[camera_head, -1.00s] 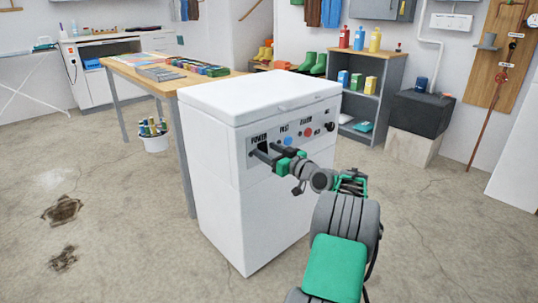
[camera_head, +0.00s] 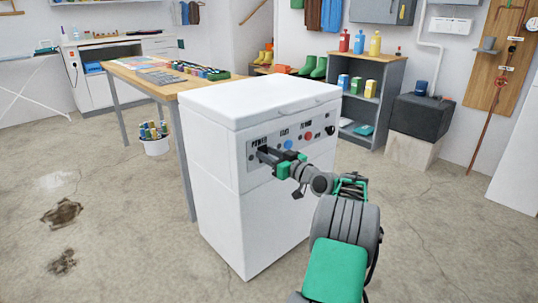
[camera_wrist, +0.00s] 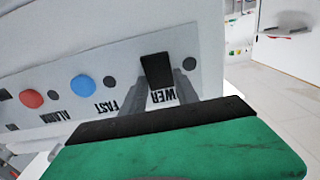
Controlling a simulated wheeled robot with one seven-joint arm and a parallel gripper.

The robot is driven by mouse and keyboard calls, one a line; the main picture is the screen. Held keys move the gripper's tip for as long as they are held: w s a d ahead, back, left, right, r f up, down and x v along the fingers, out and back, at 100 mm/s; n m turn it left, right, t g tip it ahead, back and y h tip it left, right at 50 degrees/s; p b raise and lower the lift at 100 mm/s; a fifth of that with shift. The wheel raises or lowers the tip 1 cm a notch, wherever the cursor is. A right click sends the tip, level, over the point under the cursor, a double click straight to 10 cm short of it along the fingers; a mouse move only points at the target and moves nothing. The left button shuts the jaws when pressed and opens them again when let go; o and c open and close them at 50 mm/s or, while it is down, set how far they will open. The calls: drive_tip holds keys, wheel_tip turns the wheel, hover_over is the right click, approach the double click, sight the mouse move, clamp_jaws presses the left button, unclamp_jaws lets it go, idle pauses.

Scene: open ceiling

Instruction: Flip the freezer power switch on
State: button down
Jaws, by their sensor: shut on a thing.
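The white chest freezer (camera_head: 215,185) stands upright in the middle of the head view. Its grey control panel (camera_head: 320,143) is on the upper front. The black power switch (camera_wrist: 157,71) sits under the POWER label, at the label's end of the panel in the wrist view. My gripper (camera_head: 262,153) reaches the panel at the switch. In the wrist view its grey fingers (camera_wrist: 183,84) are at the switch, shut on it. The fingers hide part of the switch and of the lettering, so its exact tilt is hard to tell.
Blue (camera_head: 289,144) and red (camera_head: 308,136) buttons and a black knob (camera_head: 330,130) are on the same panel. A wooden table (camera_head: 172,86) stands behind the freezer at left. A shelf (camera_head: 378,70) stands behind at right. The floor in front is clear.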

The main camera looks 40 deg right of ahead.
drive_tip(key=t, duration=0.2)
drive_tip(key=f+t, duration=0.1)
drive_tip(key=t, duration=0.1)
drive_tip(key=shift+s+f, duration=0.1)
drive_tip(key=shift+f, duration=0.05)
drive_tip(key=c, duration=0.9)
unclamp_jaws()
drive_tip(key=shift+v, duration=3.9)
